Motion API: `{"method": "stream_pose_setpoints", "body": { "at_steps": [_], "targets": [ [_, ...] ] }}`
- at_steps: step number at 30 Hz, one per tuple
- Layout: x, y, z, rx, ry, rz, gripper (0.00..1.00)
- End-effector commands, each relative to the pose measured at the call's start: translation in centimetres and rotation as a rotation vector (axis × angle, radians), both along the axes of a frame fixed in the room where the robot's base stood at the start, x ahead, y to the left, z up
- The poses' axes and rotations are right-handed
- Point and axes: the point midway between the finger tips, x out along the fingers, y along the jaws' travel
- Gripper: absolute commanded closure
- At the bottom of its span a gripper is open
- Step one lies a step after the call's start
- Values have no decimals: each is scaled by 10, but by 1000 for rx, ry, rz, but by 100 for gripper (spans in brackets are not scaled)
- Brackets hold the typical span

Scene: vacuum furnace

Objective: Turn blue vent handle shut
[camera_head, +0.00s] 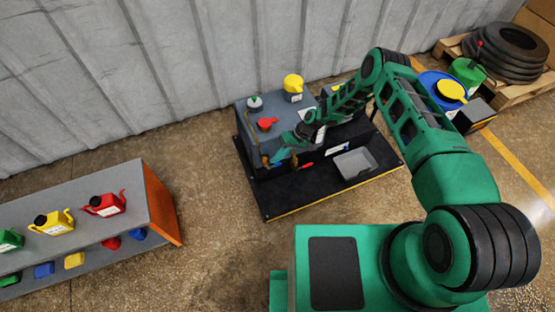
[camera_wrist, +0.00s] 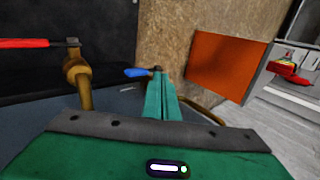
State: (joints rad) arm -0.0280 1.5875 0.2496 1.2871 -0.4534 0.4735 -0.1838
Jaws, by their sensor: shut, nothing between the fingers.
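The blue vent handle (camera_wrist: 137,72) shows in the wrist view, just left of and beyond my gripper's fingertips (camera_wrist: 158,75). It is a short blue lever pointing left, on a small dark pivot. My fingers are closed together with nothing between them. The fingertips look close to the handle's pivot end, but I cannot tell whether they touch.
A red handle (camera_wrist: 25,43) on a brass valve (camera_wrist: 78,75) stands left in the wrist view. The unit sits on a black base (camera_head: 290,200) with a grey tray (camera_head: 353,163). A shelf (camera_head: 155,195) with cans stands left; floor between is clear.

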Motion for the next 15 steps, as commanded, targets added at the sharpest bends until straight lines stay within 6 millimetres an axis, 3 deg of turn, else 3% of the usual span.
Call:
{"method": "stream_pose_setpoints", "body": {
  "at_steps": [5,15],
  "targets": [
    [2,1,30,1,-1,2,100],
    [26,-57,54,-1,-1,1,100]
  ]
}}
